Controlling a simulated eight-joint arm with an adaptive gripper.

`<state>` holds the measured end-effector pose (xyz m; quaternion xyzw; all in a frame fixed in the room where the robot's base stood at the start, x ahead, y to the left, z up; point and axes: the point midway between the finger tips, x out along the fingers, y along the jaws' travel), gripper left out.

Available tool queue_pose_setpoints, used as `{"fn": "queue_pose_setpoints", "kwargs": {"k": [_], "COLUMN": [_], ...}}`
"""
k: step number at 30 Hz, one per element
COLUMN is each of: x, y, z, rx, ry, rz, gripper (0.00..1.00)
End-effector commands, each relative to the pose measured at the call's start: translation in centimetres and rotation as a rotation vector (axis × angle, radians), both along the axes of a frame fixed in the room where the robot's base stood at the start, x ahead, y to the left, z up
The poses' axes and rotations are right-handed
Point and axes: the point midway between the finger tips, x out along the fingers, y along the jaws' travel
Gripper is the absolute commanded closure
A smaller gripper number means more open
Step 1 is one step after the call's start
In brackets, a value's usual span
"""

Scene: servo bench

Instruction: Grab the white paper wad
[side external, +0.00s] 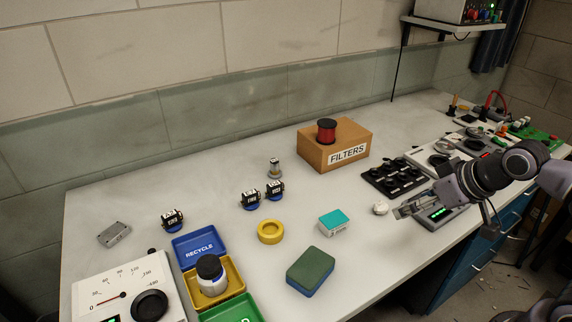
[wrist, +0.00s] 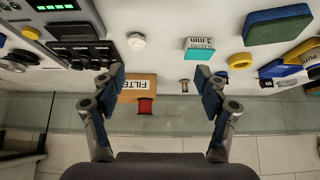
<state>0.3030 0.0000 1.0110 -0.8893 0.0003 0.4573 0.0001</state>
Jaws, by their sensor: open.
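The white paper wad (side external: 380,208) is a small crumpled ball on the bench, just left of my gripper's fingertips in the side view. In the wrist view the wad (wrist: 136,41) lies beyond the fingertips, left of the middle between them. My gripper (side external: 402,211) is in the side view at the right, low over the bench beside a grey device. In the wrist view my gripper (wrist: 160,75) has its two fingers wide apart with nothing held. The wad and the fingers look apart.
A black switch block (side external: 395,178) and a grey device with a green display (side external: 440,212) are close by. A teal-topped box (side external: 333,222), a yellow ring (side external: 271,231) and a green-blue sponge (side external: 311,270) lie left. The FILTERS carton (side external: 312,153) stands behind.

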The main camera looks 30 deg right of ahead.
Motion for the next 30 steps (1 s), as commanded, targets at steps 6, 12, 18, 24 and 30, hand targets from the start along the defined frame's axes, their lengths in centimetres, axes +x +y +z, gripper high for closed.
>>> {"fn": "queue_pose_setpoints", "kwargs": {"k": [6,12,18,24,30], "x": [0.0,0.0,0.0,0.4,2.5], "y": [0.0,0.0,0.0,-0.1,-0.9], "z": [0.0,0.0,0.0,0.3,1.3], "rx": [-0.001,-0.001,-0.001,-0.032,-0.187], "ry": [0.000,0.000,0.000,0.021,0.137], "rz": [0.001,0.001,0.001,0.042,0.278], "gripper": [0.26,0.38,0.38,0.38,0.38]}}
